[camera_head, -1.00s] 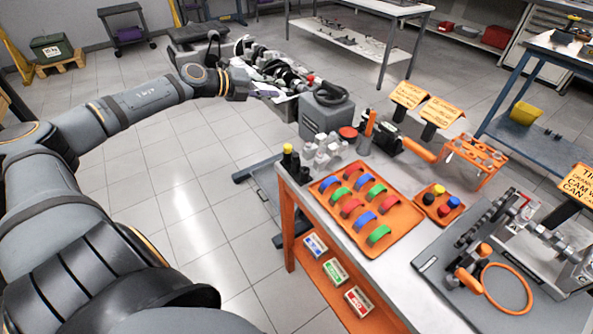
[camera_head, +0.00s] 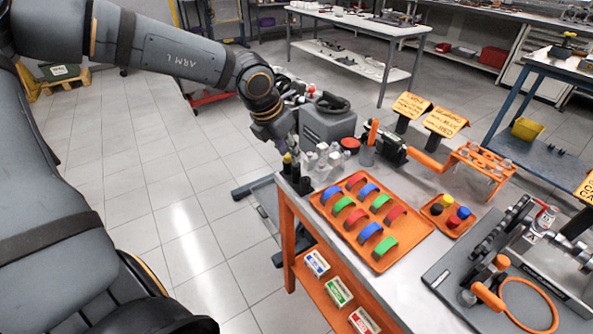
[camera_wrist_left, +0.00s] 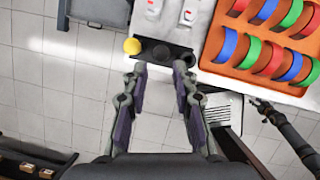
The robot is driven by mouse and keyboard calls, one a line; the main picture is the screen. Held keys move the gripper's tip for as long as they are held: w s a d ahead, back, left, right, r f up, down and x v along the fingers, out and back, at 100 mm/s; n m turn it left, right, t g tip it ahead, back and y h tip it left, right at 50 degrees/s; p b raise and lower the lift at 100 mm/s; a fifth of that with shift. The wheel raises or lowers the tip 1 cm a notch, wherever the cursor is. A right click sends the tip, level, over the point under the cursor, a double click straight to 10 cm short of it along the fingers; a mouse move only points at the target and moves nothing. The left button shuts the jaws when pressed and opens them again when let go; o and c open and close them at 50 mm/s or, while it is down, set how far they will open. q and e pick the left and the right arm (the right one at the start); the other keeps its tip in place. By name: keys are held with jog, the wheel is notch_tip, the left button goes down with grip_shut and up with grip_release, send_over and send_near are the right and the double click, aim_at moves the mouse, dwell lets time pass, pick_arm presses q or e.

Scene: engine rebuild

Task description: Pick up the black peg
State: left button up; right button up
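Upright dark pegs stand at the bench's near left corner, one with a yellow top (camera_head: 287,159). In the left wrist view, the yellow top (camera_wrist_left: 132,46) and two round black peg tops, one in the middle (camera_wrist_left: 158,52) and one at right (camera_wrist_left: 181,55), sit in a row. My left gripper (camera_wrist_left: 157,72) is open and empty, its fingertips just short of the black tops in the picture. It hangs over that corner in the head view (camera_head: 288,148). A black round piece (camera_head: 437,209) also lies in a small orange tray. My right gripper cannot be made out clearly.
White bottles (camera_head: 322,160) stand close beside the pegs. An orange tray (camera_head: 412,240) of coloured half rings lies to their right. A dark jointed arm (camera_wrist_left: 285,125), probably my right one, shows low in the wrist view. Floor is open left of the bench.

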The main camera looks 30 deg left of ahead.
aim_at(294, 164)
pick_arm(q)
jog(key=x, duration=0.5)
jog(key=shift+w+d+f+p, duration=0.1)
jog(key=shift+w+p, duration=0.05)
jog(key=shift+p, duration=0.25)
jog(key=shift+c, duration=0.8)
grip_shut()
